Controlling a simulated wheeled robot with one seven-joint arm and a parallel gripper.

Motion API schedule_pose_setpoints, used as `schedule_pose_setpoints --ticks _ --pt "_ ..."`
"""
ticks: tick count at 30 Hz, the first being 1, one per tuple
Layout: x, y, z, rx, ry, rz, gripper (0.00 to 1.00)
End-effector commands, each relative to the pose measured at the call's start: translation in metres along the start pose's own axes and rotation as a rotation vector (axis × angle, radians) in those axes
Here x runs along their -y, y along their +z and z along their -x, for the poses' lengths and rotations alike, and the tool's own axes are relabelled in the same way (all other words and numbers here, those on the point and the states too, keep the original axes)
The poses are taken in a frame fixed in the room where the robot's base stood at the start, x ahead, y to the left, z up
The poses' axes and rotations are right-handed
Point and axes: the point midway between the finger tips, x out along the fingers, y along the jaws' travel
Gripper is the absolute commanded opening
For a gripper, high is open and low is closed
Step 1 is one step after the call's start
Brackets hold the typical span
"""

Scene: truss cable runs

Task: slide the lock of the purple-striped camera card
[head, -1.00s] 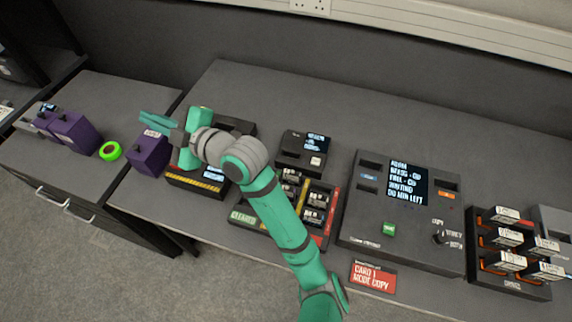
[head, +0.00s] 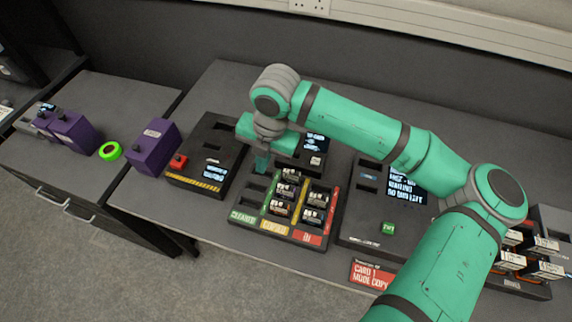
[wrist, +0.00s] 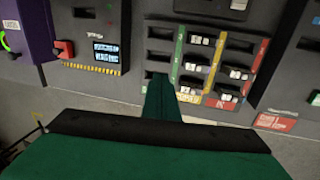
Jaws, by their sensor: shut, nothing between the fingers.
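A sorting tray (head: 233,216) with green, yellow and red strips holds several small camera cards. One card (head: 280,208) sits in the yellow-labelled middle column, and another (head: 312,216) sits in the red-labelled column. The tray and cards also show in the wrist view, including a card (wrist: 187,94) beside my fingers. I cannot make out a purple stripe or a lock on any card. My gripper (head: 261,164) is shut and empty, pointing down above the upper left of the tray. In the wrist view its fingers (wrist: 163,97) overlap the green-labelled column, whose visible slots look empty.
A black device (head: 210,157) with a red button and a purple box (head: 153,146) stand left of the tray. A console (head: 350,228) with a green button stands right, partly behind my arm. A small screen device (head: 317,157) stands behind the tray.

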Motion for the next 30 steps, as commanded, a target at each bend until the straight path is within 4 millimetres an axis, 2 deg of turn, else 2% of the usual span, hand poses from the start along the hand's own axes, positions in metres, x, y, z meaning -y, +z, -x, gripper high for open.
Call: schedule_pose_setpoints --ticks 1,3,7,11,24,30 --pt "0.016 0.004 0.004 0.005 -0.053 0.008 0.00" --pt "0.035 0.007 0.008 0.001 -0.110 0.017 0.00" --pt "0.054 0.009 0.012 -0.005 -0.173 0.028 0.00" --pt "0.060 0.010 0.010 -0.009 -0.190 0.031 0.00" --pt "0.068 0.010 -0.033 -0.009 -0.186 0.027 0.00" --pt "0.070 0.010 -0.043 -0.008 -0.186 0.028 0.00"
